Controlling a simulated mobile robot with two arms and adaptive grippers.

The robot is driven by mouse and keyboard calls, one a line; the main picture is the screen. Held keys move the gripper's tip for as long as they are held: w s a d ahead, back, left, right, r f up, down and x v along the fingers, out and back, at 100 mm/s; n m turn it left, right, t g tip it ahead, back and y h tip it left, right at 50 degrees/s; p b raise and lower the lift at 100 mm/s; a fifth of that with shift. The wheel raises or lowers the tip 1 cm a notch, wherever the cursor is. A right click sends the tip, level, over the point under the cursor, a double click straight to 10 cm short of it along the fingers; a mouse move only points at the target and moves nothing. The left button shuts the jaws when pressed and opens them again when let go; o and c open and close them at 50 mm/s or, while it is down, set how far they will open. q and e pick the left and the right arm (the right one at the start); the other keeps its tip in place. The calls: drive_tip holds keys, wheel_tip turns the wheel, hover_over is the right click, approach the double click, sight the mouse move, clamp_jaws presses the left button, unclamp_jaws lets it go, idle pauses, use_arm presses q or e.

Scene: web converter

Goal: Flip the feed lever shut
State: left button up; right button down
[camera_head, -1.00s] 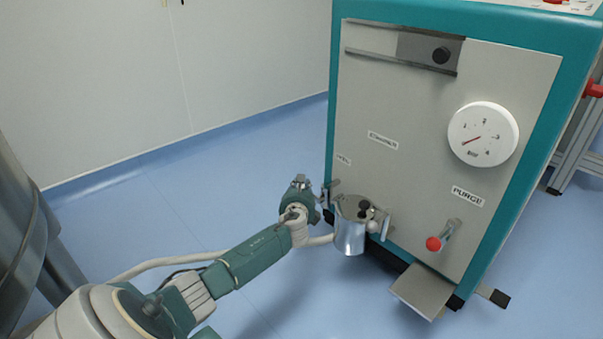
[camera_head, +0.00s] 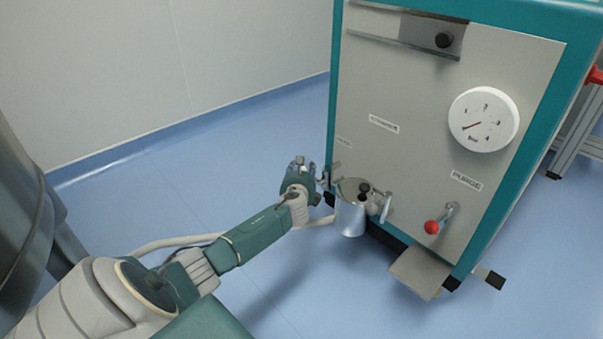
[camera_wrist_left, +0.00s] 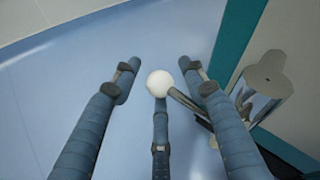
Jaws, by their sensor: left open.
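The feed lever shows in the left wrist view as a white ball knob (camera_wrist_left: 160,83) on a dark rod, which runs down and right toward the machine. In the head view I cannot make the knob out; the small FEED label (camera_head: 343,142) sits above that area on the front panel. My left gripper (camera_head: 322,175) is at the panel's lower left edge. In the left wrist view my left gripper (camera_wrist_left: 157,72) is open, its blue fingers spread around the knob. The knob lies between the fingers, just above the middle one; contact is unclear. My right gripper is not in view.
A metal canister (camera_head: 350,218) with a dark knob stands out from the panel just right of my gripper. The red-knobbed purge lever (camera_head: 432,227), a round gauge (camera_head: 484,119) and a low metal chute (camera_head: 419,270) are further right. The blue floor (camera_head: 190,200) on the left is clear.

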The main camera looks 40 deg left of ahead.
use_arm(q)
drive_tip(key=v, duration=1.2)
idle(0.4)
